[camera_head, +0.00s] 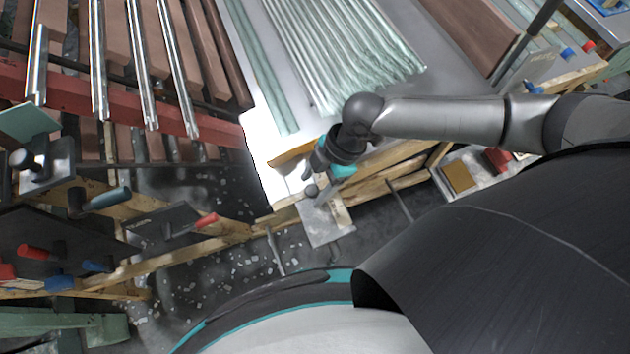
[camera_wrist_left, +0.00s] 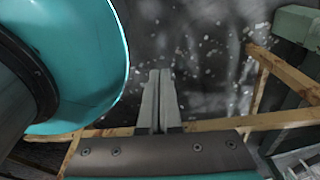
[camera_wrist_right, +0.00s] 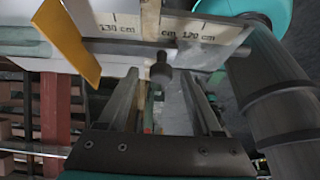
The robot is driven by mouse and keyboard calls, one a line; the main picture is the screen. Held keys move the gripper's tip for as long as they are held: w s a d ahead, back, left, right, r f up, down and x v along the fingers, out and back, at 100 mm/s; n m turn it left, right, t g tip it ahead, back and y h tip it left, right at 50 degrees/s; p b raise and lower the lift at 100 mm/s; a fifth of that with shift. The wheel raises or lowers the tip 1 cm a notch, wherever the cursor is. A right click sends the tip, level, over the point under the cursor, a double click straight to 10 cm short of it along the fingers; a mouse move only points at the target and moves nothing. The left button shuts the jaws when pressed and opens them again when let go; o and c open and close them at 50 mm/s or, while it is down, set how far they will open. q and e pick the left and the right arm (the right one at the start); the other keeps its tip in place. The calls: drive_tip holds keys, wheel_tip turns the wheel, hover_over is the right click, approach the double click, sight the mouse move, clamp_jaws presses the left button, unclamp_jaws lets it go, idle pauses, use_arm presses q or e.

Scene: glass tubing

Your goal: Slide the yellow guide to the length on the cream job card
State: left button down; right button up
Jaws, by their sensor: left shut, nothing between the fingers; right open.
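The yellow guide (camera_wrist_right: 67,42) is a flat, slanted yellow plate in the right wrist view. It stands just left of the printed 130 cm mark on a pale scale (camera_wrist_right: 190,22); a 120 cm mark is farther right. A dark knob (camera_wrist_right: 160,68) sticks out below the scale, between the marks. My right gripper (camera_wrist_right: 160,88) is open, its fingers on either side of the knob; I cannot tell whether they touch it. In the head view the right gripper (camera_head: 312,178) is at the bench edge. My left gripper (camera_wrist_left: 158,78) is shut and empty. I cannot make out the cream job card.
Glass tubes (camera_head: 340,45) lie on the bench behind the right gripper. A red beam (camera_head: 110,105) carries more tubes at left. Dark plates with coloured handles (camera_head: 110,197) stand at left. A pale plate (camera_head: 325,220) hangs below the bench edge. Wooden rails (camera_head: 195,245) run in front.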

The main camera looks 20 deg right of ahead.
use_arm(q)
drive_tip(key=s+d+r+p, duration=0.3)
drive_tip(key=s+r+p, duration=0.1)
drive_tip(key=p, duration=0.1)
drive_tip(key=shift+r+g, duration=0.25)
drive_tip(key=shift+g, duration=0.15)
use_arm(e)
drive_tip(key=v, duration=1.5)
use_arm(q)
drive_tip(key=shift+w, duration=0.1)
use_arm(e)
drive_tip(key=shift+s+d, duration=0.1)
